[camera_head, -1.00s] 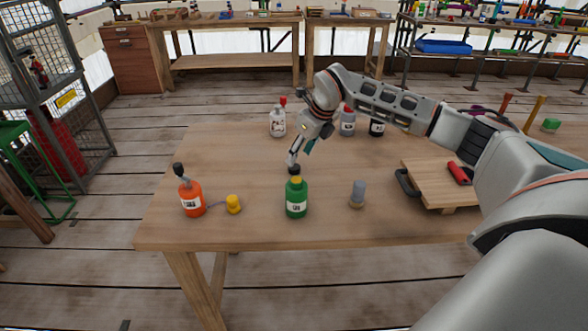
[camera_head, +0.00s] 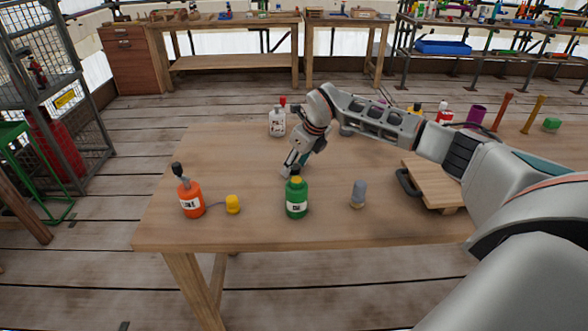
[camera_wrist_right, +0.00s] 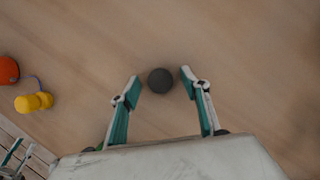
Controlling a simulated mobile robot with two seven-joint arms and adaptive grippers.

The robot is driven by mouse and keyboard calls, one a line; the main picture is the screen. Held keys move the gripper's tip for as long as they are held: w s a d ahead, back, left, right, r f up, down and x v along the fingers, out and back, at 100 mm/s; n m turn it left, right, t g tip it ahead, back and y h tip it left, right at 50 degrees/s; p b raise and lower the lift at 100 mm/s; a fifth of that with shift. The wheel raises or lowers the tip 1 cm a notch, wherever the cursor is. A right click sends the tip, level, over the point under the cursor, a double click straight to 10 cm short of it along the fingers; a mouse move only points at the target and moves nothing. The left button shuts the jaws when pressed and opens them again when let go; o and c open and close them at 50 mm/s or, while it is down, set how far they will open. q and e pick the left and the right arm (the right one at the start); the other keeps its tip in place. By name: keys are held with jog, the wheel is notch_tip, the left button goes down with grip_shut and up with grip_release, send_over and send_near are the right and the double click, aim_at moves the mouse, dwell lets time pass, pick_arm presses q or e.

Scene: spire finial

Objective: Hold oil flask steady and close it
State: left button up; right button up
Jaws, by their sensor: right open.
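A green flask (camera_head: 296,200) with a white label stands upright near the front middle of the table; I cannot be sure it is the oil flask. A small dark round cap or stopper (camera_head: 294,170) shows just above its top. In the right wrist view, the dark round piece (camera_wrist_right: 160,81) is between my open fingertips, with bare wood around it. I cannot tell whether it touches the flask. My right gripper (camera_head: 291,170) is open and points down just behind the flask; it also shows in the wrist view (camera_wrist_right: 160,76).
An orange bottle (camera_head: 191,200) with a dark top and a yellow cap (camera_head: 233,204) beside it stand to the left. A small grey-blue piece (camera_head: 359,192) stands to the right. A wooden board (camera_head: 437,184) lies farther right. A white bottle (camera_head: 277,123) stands behind.

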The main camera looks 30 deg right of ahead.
aim_at(296, 167)
jog(key=c, duration=0.7)
pick_arm(q)
jog(key=shift+s+f, duration=0.1)
jog(key=shift+f, duration=0.05)
pick_arm(e)
jog(key=shift+c, duration=0.5)
pick_arm(q)
jog(key=shift+f, duration=0.1)
pick_arm(e)
jog(key=shift+r, duration=0.1)
